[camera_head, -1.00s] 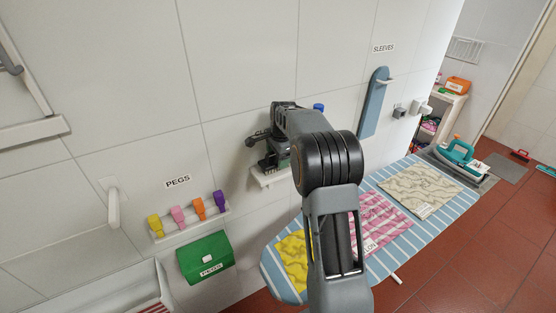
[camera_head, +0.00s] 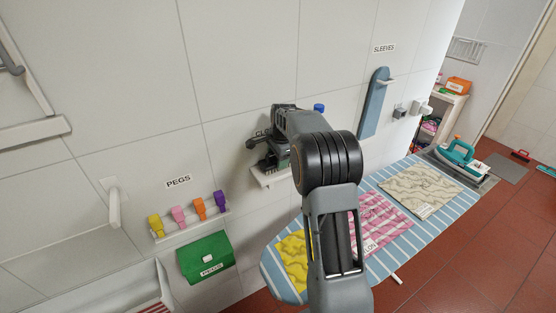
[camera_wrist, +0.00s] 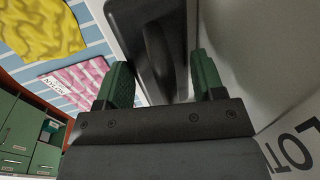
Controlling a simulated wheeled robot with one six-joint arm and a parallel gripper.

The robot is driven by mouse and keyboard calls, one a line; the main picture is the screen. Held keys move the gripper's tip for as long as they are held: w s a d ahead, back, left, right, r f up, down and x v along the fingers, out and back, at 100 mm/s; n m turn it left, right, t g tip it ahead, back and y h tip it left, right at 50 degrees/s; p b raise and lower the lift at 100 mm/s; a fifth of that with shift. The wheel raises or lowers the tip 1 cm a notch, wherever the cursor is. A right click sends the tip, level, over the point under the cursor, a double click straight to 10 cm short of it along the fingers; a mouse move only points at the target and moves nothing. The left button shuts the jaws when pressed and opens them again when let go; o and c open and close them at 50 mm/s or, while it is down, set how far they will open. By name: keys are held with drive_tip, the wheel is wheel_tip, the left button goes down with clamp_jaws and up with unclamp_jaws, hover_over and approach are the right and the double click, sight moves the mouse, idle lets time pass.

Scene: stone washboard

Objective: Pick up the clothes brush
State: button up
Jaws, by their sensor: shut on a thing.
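The clothes brush is the dark, black body (camera_wrist: 160,45) between my gripper's green fingers in the wrist view; only part of it shows. My gripper (camera_wrist: 163,78) is shut on it, with one finger on each side. In the head view my gripper (camera_head: 272,155) is at the wall just above a small white shelf (camera_head: 270,180), and my arm hides much of it. Dark bristles (camera_head: 268,166) show just above the shelf; whether they touch it I cannot tell.
A striped ironing board (camera_head: 435,228) with yellow, pink and beige cloths lies to the right. Coloured pegs (camera_head: 178,215) and a green box (camera_head: 205,257) are on the wall at left. A blue sleeve board (camera_head: 374,105) hangs right of my arm.

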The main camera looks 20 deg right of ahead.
drive_tip(key=shift+s+r+b, duration=0.1)
drive_tip(key=shift+r+b, duration=0.1)
drive_tip(key=shift+b, duration=0.15)
wheel_tip(320, 180, up, 6)
drive_tip(key=shift+r+b, duration=0.1)
drive_tip(key=shift+b, duration=0.55)
drive_tip(key=s+d+b, duration=0.2)
drive_tip(key=s+b, duration=0.4)
drive_tip(key=s, duration=1.3)
drive_tip(key=shift+s+r+b, duration=0.2)
drive_tip(key=shift+s+b, duration=0.15)
drive_tip(key=shift+b, duration=0.05)
drive_tip(key=shift+d, duration=0.1)
drive_tip(key=o, duration=0.4)
drive_tip(key=shift+c, duration=1.4)
